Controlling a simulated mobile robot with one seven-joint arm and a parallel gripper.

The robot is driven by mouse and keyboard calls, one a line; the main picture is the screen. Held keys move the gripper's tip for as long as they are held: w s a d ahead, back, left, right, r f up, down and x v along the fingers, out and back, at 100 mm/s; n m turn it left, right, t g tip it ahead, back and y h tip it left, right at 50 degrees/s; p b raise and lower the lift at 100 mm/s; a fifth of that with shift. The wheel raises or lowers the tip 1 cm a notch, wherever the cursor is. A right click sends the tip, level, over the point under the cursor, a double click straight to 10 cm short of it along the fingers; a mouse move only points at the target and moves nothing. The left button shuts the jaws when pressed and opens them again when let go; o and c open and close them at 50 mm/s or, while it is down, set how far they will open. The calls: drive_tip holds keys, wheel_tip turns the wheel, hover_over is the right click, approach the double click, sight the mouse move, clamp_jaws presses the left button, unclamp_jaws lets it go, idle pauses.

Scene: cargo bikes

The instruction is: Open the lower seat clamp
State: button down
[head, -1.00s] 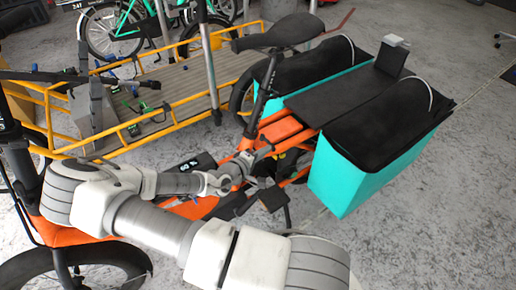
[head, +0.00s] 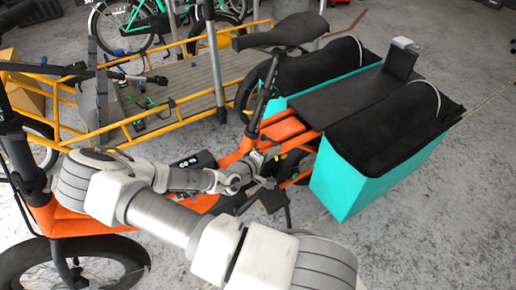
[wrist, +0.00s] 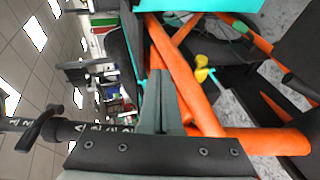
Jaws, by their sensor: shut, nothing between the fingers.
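The orange cargo bike's black seat post (head: 262,95) rises from its orange frame to the black saddle (head: 282,32). In the wrist view the seat post (wrist: 95,130) lies sideways, with pale markings. A black clamp lever (wrist: 42,124) sticks out from its upper part. The lower clamp, near the frame, cannot be made out; my gripper covers that area in the wrist view. My gripper (head: 268,158) is beside the orange frame, below the seat post's foot. In the wrist view my gripper (wrist: 162,75) is shut and empty, its fingers in front of the orange tubes (wrist: 185,85).
A teal pannier (head: 355,180) with a black top hangs right of my gripper. A black rear deck (head: 345,95) lies behind the saddle. A yellow-framed cargo bike (head: 170,95) stands close behind. A small yellow part (wrist: 202,68) shows among the tubes. Concrete floor is free at front right.

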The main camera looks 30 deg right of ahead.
drive_tip(key=shift+w+a, duration=0.1)
idle(0.3)
drive_tip(key=shift+w+a+r, duration=0.15)
drive_tip(key=shift+w+a, duration=0.3)
drive_tip(key=shift+w, duration=0.1)
drive_tip(key=shift+r, duration=0.1)
